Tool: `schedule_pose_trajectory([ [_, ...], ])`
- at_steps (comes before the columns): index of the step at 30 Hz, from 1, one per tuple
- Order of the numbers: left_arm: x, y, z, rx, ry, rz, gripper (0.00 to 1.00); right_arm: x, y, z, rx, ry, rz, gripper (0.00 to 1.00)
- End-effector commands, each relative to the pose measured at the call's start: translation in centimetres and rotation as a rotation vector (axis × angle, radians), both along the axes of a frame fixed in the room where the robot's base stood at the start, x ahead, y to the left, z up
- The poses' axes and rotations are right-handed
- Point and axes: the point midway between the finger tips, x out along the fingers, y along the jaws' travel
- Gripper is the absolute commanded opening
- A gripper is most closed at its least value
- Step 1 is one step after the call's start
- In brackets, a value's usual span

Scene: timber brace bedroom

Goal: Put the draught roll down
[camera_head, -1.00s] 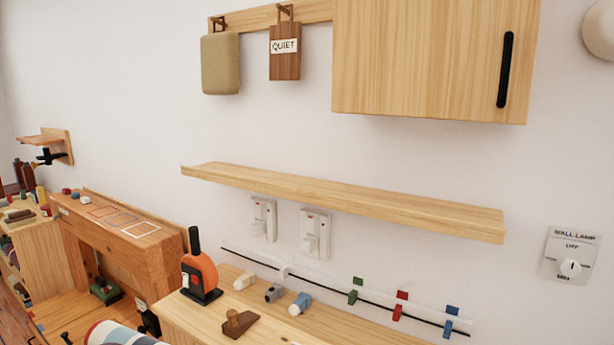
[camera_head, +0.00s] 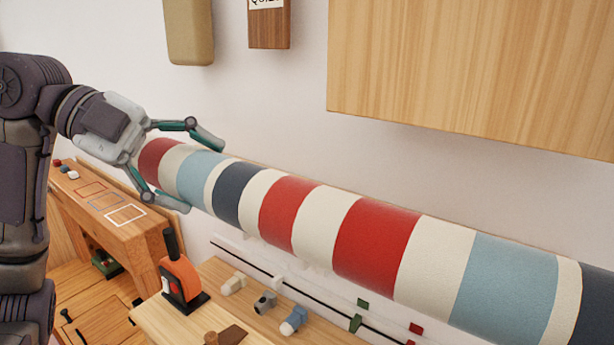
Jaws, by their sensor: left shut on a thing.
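The draught roll (camera_head: 378,250) is a long, thick roll with red, cream, light blue and navy bands. It runs across the view from the left middle to the lower right, where its far end leaves the picture. My left gripper (camera_head: 192,170) is shut on its left end, one finger above and one below. The roll covers nearly all of the wall shelf; only a thin timber edge shows along its top. I cannot tell whether the roll touches the shelf. My right gripper is not in view.
A wall cabinet (camera_head: 480,75) hangs above the roll. A beige pad (camera_head: 189,32) and a wooden sign (camera_head: 268,25) hang at upper left.

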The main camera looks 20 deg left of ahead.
Motion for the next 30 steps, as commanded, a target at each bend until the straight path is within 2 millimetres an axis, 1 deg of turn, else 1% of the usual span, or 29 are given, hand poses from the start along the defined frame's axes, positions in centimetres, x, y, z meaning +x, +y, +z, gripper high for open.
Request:
schedule_pose_trajectory([
  [1, 0.4, -0.2, 0.6, -0.006, -0.003, -0.002, 0.05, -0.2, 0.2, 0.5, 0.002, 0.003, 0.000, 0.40],
  [5, 2.7, -1.1, 0.8, -0.008, -0.002, -0.003, 0.05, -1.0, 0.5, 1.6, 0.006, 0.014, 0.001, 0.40],
  [9, 5.8, -2.2, 0.9, -0.009, -0.002, -0.003, 0.05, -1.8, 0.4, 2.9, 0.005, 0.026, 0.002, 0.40],
  [13, 8.6, -3.2, 0.9, -0.009, -0.002, -0.003, 0.05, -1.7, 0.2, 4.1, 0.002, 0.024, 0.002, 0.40],
  [21, 14.1, -5.2, 0.9, -0.009, -0.005, -0.001, 0.05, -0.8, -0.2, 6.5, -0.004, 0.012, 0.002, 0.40],
  [24, 15.5, -5.7, 0.8, -0.007, -0.005, -0.001, 0.05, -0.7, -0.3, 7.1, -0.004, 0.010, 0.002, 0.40],
  [30, 17.8, -6.5, 0.7, -0.007, -0.006, 0.000, 0.05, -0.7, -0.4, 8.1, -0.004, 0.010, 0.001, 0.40],
])
